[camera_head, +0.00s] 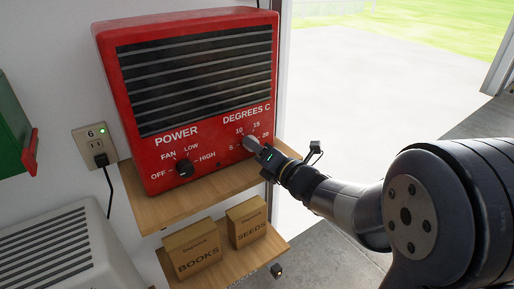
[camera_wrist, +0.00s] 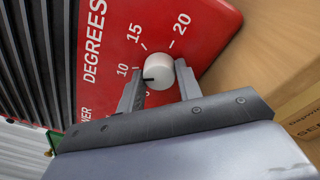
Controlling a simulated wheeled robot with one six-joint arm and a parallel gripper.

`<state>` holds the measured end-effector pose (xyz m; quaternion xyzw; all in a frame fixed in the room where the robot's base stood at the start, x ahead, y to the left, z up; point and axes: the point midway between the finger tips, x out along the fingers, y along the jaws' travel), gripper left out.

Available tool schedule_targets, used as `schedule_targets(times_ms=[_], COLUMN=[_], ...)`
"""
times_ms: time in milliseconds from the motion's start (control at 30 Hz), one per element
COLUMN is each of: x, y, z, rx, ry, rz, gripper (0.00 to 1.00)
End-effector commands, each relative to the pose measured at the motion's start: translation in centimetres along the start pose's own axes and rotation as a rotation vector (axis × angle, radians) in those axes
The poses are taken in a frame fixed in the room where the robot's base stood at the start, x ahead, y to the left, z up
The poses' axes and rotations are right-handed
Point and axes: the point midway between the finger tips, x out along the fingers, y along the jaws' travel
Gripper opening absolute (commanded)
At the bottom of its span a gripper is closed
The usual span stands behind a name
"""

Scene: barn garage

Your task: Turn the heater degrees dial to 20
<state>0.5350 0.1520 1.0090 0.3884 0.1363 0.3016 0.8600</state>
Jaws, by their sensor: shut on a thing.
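The red heater (camera_head: 200,95) stands on a wooden shelf in the head view. Its degrees dial (camera_wrist: 160,71) is a pale round knob, with 10, 15 and 20 printed around it in the wrist view. The dial's black pointer mark faces left in that view, just below the 10 tick. My gripper (camera_wrist: 160,82) is shut on the dial, one finger on each side. In the head view my gripper (camera_head: 258,149) reaches the dial from the lower right and hides part of it. The printed 5 is mostly covered by a finger in the wrist view.
A black power knob (camera_head: 184,168) is left of the degrees dial, with OFF, FAN, LOW and HIGH around it. Boxes of books (camera_head: 191,250) and seeds (camera_head: 247,221) sit on the lower shelf (camera_head: 205,277). A socket with a plug (camera_head: 98,148) is on the wall.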

Motion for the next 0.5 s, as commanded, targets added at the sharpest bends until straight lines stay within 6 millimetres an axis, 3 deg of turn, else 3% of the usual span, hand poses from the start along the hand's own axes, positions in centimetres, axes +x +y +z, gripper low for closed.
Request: schedule_targets(times_ms=[500], x=[-0.02], y=[-0.19], z=[-0.16], rx=[0.151], ry=[-0.010], rz=[0.010], gripper=[0.11])
